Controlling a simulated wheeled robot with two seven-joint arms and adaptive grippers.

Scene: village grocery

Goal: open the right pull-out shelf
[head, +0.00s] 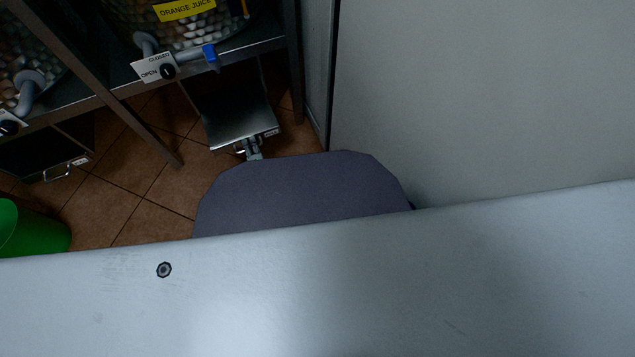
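The right pull-out shelf (240,122) is a flat metal tray low under the rack, below the orange juice tank. Its lit top shows in front of the rack edge, so it looks at least partly out. Its front has a handle (240,151). My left gripper (253,149) is at this handle, small and partly hidden behind my base; whether its fingers are closed on the handle is too small to tell. The left pull-out shelf (45,155) sits further left, with its own handle (61,172) free. My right gripper is not in view.
A metal rack (125,88) holds the orange juice tank (185,25) with a blue-ended tap. A green bin (33,232) stands at the left. A pale wall or panel (480,100) closes off the right. Brown tiled floor (150,170) is free between the shelves.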

